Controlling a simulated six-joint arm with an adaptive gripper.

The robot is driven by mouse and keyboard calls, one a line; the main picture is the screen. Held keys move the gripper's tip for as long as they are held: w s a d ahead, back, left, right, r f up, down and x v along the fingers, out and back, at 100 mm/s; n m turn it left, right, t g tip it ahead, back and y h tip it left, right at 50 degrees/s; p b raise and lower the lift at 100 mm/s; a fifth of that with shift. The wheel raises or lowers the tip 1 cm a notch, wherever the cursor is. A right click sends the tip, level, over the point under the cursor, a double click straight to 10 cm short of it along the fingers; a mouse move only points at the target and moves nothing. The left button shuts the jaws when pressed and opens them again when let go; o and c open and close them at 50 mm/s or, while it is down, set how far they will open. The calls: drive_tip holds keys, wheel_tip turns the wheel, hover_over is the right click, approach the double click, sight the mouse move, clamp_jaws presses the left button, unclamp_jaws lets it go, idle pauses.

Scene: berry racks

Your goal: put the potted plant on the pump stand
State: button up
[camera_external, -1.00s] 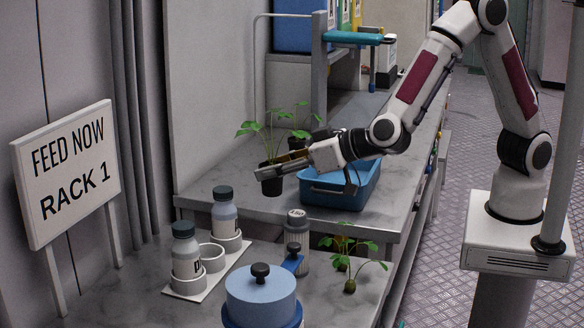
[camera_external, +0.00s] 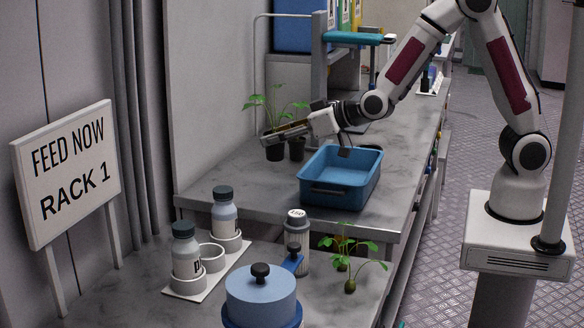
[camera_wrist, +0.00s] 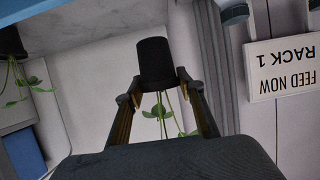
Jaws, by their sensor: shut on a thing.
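My gripper (camera_external: 268,138) is shut on a potted plant with a small black pot (camera_external: 275,152) and thin green leaves. In the wrist view, my gripper (camera_wrist: 160,90) has a finger on each side of the black pot (camera_wrist: 156,62), and the leaves show between the fingers. A second potted plant (camera_external: 297,150) stands just right of the held one, partly hidden by my gripper; a dark pot (camera_wrist: 10,40) shows at the wrist view's upper left. A grey stand with a teal top (camera_external: 350,38) is at the back; I cannot tell whether it is the pump stand.
An empty blue bin (camera_external: 340,190) sits right of my gripper on the grey bench. The bench behind the bin is largely clear.

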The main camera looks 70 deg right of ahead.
drive_tip(key=s+d+f, duration=0.1)
drive_tip(key=d, duration=1)
drive_tip(key=shift+s+f, duration=0.2)
drive_tip(key=shift+s, duration=0.2)
drive_tip(key=shift+w, duration=0.1)
idle(0.4)
drive_tip(key=w+a+r+m+h, duration=0.1)
drive_tip(key=w+a, duration=0.5)
drive_tip(key=w, duration=0.3)
drive_tip(key=w+a+r+m+h, duration=0.1)
drive_tip(key=w+a+h, duration=0.1)
drive_tip(key=w+a, duration=0.45)
drive_tip(key=w+a+f, duration=0.1)
drive_tip(key=a+f, duration=0.3)
drive_tip(key=a, duration=0.6)
drive_tip(key=w+a+f, duration=0.2)
drive_tip(key=a+f, duration=0.2)
drive_tip(key=a, duration=0.6)
drive_tip(key=shift+w+a+f+m, duration=0.25)
drive_tip(key=shift+f+m, duration=0.15)
drive_tip(key=shift+f, duration=0.1)
drive_tip(key=shift+f, duration=3)
